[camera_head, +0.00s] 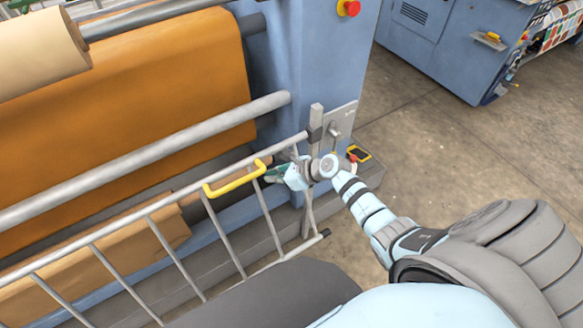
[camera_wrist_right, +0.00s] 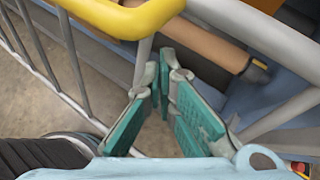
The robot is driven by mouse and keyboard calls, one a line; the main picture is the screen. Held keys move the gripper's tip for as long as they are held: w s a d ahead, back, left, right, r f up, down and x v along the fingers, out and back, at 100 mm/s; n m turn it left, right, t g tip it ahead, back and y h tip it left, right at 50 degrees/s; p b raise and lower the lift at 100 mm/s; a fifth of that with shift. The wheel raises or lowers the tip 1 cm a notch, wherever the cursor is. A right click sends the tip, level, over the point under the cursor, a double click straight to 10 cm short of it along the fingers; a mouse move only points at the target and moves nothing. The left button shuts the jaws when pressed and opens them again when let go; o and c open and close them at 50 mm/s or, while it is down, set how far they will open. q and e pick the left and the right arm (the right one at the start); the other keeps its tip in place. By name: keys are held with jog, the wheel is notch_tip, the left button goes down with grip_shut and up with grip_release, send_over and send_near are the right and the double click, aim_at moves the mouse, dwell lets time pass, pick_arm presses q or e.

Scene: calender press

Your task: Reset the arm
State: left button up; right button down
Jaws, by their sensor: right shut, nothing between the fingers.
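My right arm reaches in from the lower right in the head view. Its right gripper (camera_head: 279,173) is beside the grey barred gate (camera_head: 160,234), just right of the gate's yellow handle (camera_head: 235,180). In the right wrist view the two teal-padded fingers (camera_wrist_right: 164,82) are together at their tips, with nothing held between them. The yellow handle (camera_wrist_right: 120,17) and a grey gate bar (camera_wrist_right: 143,58) lie just beyond the fingertips. I cannot tell whether the fingers touch the gate. My left gripper is not in view.
A blue machine post (camera_head: 315,70) with a red button (camera_head: 349,8) stands behind the gate. A latch plate (camera_head: 341,118) is at the gate's right end. A grey roller (camera_head: 140,158) and orange sheet (camera_head: 130,85) lie behind. Open floor (camera_head: 440,150) is at right.

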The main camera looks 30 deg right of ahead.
pick_arm(q)
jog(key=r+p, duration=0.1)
jog(key=p, duration=0.1)
jog(key=shift+p, duration=0.35)
pick_arm(e)
jog(key=f+v, duration=0.1)
jog(key=v, duration=0.8)
jog(key=shift+s+d+r, duration=0.25)
jog(key=shift+s+d, duration=0.1)
jog(key=shift+s, duration=0.2)
